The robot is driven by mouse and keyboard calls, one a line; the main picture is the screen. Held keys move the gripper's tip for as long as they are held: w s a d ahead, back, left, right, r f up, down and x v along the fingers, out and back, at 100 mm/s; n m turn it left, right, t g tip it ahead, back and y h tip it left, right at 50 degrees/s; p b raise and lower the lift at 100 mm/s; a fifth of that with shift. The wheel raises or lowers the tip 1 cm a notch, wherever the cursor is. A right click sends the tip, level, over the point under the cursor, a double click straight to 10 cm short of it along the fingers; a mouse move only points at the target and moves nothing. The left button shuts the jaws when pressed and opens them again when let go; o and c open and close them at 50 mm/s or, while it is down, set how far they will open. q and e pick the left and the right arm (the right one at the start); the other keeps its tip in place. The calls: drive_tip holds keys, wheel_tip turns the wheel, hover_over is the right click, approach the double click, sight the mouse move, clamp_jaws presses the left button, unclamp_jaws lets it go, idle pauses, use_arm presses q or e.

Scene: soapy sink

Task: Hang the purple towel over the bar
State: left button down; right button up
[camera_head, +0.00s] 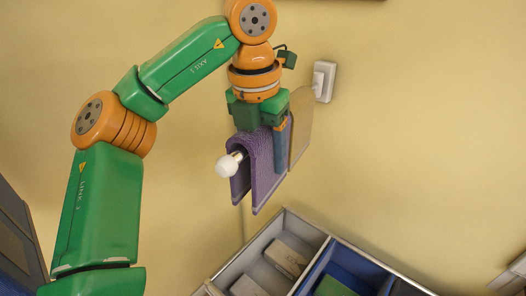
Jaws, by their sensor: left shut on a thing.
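The purple towel (265,172) is draped over the bar, with a fold on top and a flap hanging on each side. The bar's white knobbed end (228,166) sticks out from under the fold on the left; the rest of the bar is mostly hidden. My left gripper (270,138) comes down from above and is shut on the towel at its top, near the bar. One finger shows against the towel's right side; the other is hidden. My right gripper is out of view.
A flat tan piece (301,125) hangs just behind the towel, close to the gripper. A white wall fixture (323,82) is on the yellow wall. Below stands a divided grey bin (318,238) holding several blocks. The wall to the right is clear.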

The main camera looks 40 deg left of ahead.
use_arm(q)
drive_tip(key=shift+c, duration=0.2)
unclamp_jaws()
